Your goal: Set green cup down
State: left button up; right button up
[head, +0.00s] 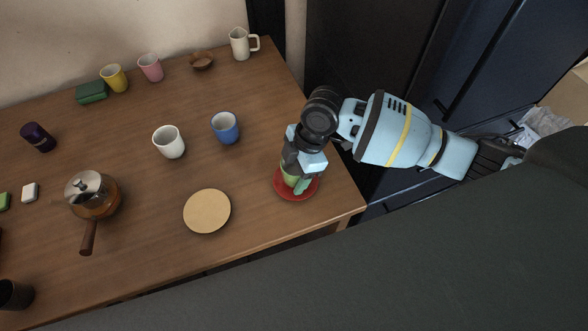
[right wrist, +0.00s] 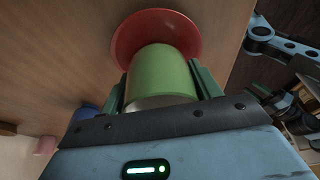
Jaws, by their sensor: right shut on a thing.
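The green cup (right wrist: 160,75) is between the fingers of my right gripper (head: 296,181), which is shut on it. In the head view the green cup (head: 289,178) is mostly hidden by the gripper. It is over a red saucer (head: 283,194) near the right end of the wooden table. The red saucer also shows behind the cup in the right wrist view (right wrist: 128,37). I cannot tell whether the cup touches the saucer. My left gripper is not in view.
Left of the saucer lies a round tan board (head: 207,211). A blue cup (head: 225,128) and a white cup (head: 169,142) stand farther back. A pot with a handle (head: 93,196) is at left. The table's front right corner (head: 358,208) is close to the saucer.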

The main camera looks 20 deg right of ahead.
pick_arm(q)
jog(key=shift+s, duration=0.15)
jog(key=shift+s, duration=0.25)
pick_arm(e)
jog(key=o, duration=1.1)
jog(key=shift+f, duration=0.1)
jog(key=shift+c, duration=0.2)
jog(key=p+v, duration=0.1)
jog(key=v, duration=1)
jog(key=shift+r, duration=0.25)
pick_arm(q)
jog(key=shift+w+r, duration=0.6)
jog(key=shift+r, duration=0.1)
pick_arm(e)
jog(key=shift+d+r, duration=0.15)
jog(key=shift+r, duration=0.25)
